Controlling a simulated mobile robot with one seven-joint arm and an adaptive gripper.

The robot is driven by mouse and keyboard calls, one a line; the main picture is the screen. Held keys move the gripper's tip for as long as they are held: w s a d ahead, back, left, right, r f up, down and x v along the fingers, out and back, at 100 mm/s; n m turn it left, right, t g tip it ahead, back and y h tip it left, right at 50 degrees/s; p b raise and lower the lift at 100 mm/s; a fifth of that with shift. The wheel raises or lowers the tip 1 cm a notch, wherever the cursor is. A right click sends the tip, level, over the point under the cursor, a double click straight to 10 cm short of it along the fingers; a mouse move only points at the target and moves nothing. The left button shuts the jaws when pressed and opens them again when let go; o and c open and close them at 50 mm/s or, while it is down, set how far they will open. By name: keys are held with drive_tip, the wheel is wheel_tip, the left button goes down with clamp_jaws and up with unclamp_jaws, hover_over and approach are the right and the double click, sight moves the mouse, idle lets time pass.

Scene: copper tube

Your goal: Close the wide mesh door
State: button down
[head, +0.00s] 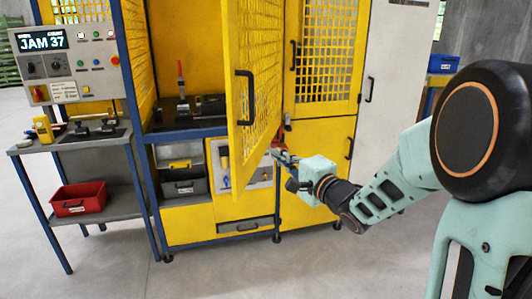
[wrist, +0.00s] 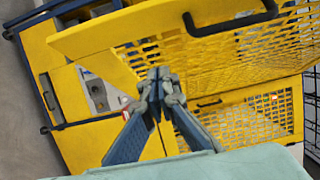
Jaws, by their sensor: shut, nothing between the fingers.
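The wide mesh door (head: 258,95) is yellow with a mesh panel and stands swung out from the yellow cabinet, in the middle of the head view. Its black handle (head: 245,98) is on the face toward the left. In the wrist view the door (wrist: 215,45) fills the upper part, with its handle (wrist: 232,22) at the top. My gripper (head: 277,153) is shut and empty, low and just to the right of the door in the head view. In the wrist view its fingertips (wrist: 158,75) are together near the door's lower edge. I cannot tell whether they touch it.
A second mesh door (head: 327,50) at the right looks shut. The cabinet opening holds a red-handled tool (head: 181,85) and dark parts. A control panel (head: 66,65) and a shelf with a red bin (head: 80,198) stand at the left. The floor in front is clear.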

approach(242, 139)
drive_tip(key=w, duration=0.4)
drive_tip(key=shift+w+a+f, duration=0.1)
drive_tip(key=shift+w+a, duration=0.2)
drive_tip(key=shift+a, duration=0.45)
drive_tip(key=shift+w+a, duration=0.35)
drive_tip(key=shift+a, duration=0.45)
drive_tip(key=shift+a+b, duration=0.1)
drive_tip(key=shift+b, duration=0.2)
